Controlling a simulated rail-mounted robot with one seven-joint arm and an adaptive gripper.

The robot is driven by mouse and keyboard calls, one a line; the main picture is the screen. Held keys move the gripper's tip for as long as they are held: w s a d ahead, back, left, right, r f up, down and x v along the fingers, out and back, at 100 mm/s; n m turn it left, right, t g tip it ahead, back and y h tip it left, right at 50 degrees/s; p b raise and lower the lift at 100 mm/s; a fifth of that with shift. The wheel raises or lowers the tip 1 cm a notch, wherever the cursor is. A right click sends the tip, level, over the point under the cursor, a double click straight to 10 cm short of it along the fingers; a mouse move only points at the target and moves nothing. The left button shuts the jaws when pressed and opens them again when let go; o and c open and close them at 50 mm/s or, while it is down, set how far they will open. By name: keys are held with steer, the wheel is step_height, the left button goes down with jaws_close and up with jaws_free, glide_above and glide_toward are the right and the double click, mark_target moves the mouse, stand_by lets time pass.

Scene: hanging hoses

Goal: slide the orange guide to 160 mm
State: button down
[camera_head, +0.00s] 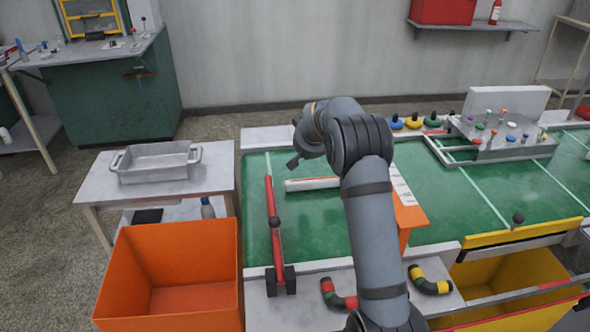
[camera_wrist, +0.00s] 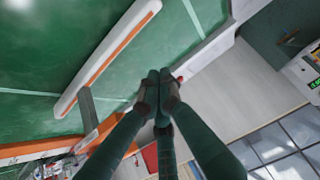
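A long white bar with an orange stripe (camera_head: 312,183), which looks like the orange guide, lies over the green table top. Its right end is hidden behind my arm. In the wrist view the same bar (camera_wrist: 108,55) runs diagonally at upper left, with a grey piece (camera_wrist: 88,108) at its lower end. An orange panel with a pale marked strip (camera_head: 409,215) stands right of my arm; I cannot read its marks.
An orange bin (camera_head: 168,270) and a side table with a grey tray (camera_head: 157,161) stand further left. A board with coloured knobs (camera_head: 505,135) is at the right.

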steer(key=x, duration=0.3)
steer(key=p+x, duration=0.1)
steer(key=x, duration=0.2)
steer(key=p+x, duration=0.1)
steer(key=x, duration=0.3)
steer(key=shift+s+d+f, duration=0.15)
steer(key=shift+d, duration=0.25)
steer(key=shift+s+d, duration=0.1)
steer(key=shift+s, duration=1.9)
